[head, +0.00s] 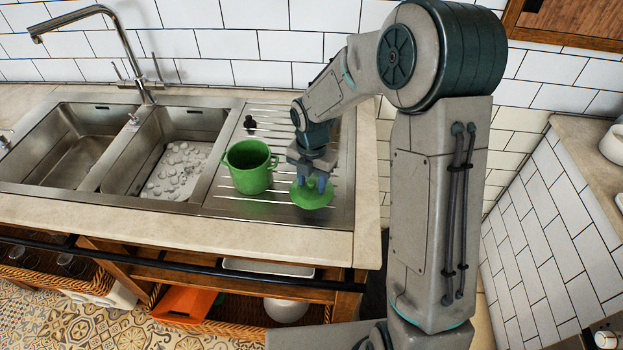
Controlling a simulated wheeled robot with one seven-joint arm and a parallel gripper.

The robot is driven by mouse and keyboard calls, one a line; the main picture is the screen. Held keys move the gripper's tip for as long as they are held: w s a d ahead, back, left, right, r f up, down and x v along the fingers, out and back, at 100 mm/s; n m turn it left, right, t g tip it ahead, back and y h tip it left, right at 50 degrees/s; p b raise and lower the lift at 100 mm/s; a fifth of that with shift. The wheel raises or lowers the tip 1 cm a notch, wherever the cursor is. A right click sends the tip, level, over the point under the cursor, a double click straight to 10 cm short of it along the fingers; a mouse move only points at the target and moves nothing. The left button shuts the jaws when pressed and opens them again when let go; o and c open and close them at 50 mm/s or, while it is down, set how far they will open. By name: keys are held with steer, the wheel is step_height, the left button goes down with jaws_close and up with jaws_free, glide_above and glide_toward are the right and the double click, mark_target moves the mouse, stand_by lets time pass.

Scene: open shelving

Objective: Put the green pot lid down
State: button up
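The green pot lid (311,197) is a round disc at or just above the right part of the metal drainboard (235,207). My gripper (311,182) points down at the middle of the lid, with its fingers at the lid's knob. The fingers hide the knob, and I cannot tell whether they are shut on it. I also cannot tell whether the lid rests on the drainboard. The green pot (249,168) stands upright and uncovered on the drainboard, just left of the lid.
Two sink basins lie to the left, the nearer one (140,150) holding pale round things. A tall faucet (110,30) rises behind them. The counter's front edge (310,243) is close to the lid. A tiled wall is behind.

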mark_target(312, 181)
steer(key=shift+r, duration=0.1)
step_height(312, 181, up, 12)
steer(key=s+d+r+m+t, duration=0.1)
steer(key=s+d+m, duration=0.4)
steer(key=s+m, duration=0.5)
steer(key=s+d+r+m+t, duration=0.2)
steer(key=s+d+m, duration=0.3)
steer(key=s+m, duration=0.6)
steer(key=r+m, duration=0.1)
steer(key=m, duration=0.7)
